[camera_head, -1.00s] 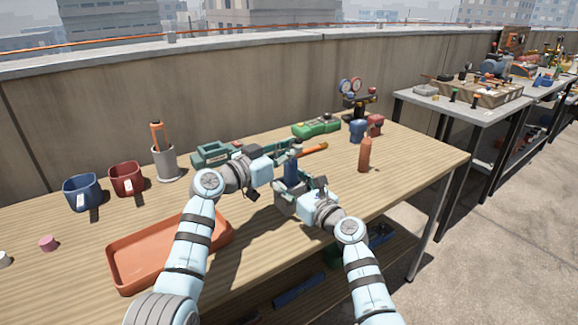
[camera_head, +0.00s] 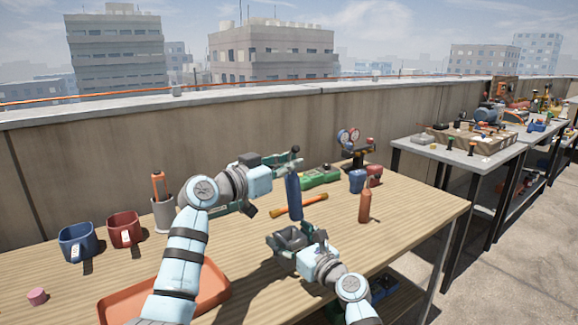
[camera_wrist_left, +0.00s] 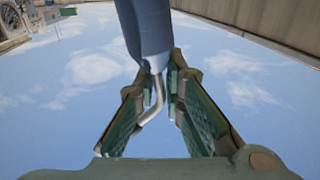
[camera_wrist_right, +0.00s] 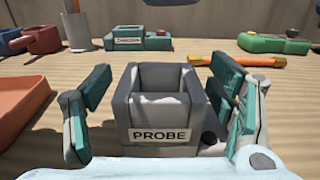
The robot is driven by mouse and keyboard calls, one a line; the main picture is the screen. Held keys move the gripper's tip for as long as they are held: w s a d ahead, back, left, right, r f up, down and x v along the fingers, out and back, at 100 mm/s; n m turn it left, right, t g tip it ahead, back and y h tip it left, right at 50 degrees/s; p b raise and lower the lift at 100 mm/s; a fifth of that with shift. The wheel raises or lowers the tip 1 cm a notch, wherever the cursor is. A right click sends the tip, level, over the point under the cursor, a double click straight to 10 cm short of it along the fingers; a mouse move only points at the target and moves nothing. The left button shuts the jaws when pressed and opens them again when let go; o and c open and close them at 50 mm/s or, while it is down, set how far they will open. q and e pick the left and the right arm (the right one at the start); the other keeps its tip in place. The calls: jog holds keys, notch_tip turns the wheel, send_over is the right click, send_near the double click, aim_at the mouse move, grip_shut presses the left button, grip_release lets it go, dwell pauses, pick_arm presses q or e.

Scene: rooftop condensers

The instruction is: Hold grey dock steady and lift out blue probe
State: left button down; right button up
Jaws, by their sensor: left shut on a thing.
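The blue probe (camera_head: 294,198) hangs upright in the air, above and apart from the dock. My left gripper (camera_head: 289,166) is shut on it near its upper end. The left wrist view shows the blue body (camera_wrist_left: 146,28) and a bent metal piece between the fingers. The grey dock (camera_head: 291,238) stands on the table; in the right wrist view (camera_wrist_right: 160,108) it is an empty open-topped box labelled PROBE. My right gripper (camera_wrist_right: 158,115) has one finger on either side of the dock. Its fingers are spread, with a small gap showing at the left finger.
An orange-handled tool (camera_head: 299,205) and a green device (camera_head: 320,177) lie behind the dock. A red bottle (camera_head: 365,206) stands to the right. Blue (camera_head: 78,243) and red (camera_head: 124,229) mugs and an orange tray (camera_head: 205,297) are at the left.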

jog(key=o, duration=0.5)
jog(key=shift+c, duration=0.2)
pick_arm(q)
notch_tip(320, 180, up, 4)
jog(key=p, duration=0.3)
jog(key=shift+f+p, duration=0.2)
jog(key=shift+p, duration=0.15)
pick_arm(e)
jog(key=shift+s+d+r, duration=0.2)
jog(key=shift+s+d, duration=0.2)
jog(key=shift+s, duration=0.1)
jog(key=shift+s+d+r, duration=0.15)
jog(key=shift+s+d, duration=0.2)
jog(key=shift+s, duration=0.15)
pick_arm(q)
notch_tip(320, 180, up, 4)
jog(key=p, duration=0.4)
jog(key=shift+r, duration=0.15)
pick_arm(e)
jog(key=v, duration=0.6)
pick_arm(q)
jog(key=shift+r, duration=0.1)
pick_arm(e)
jog(key=shift+s+d+f, duration=0.15)
jog(key=shift+s+d, duration=0.05)
jog(key=shift+s, duration=0.05)
jog(key=shift+f, duration=0.2)
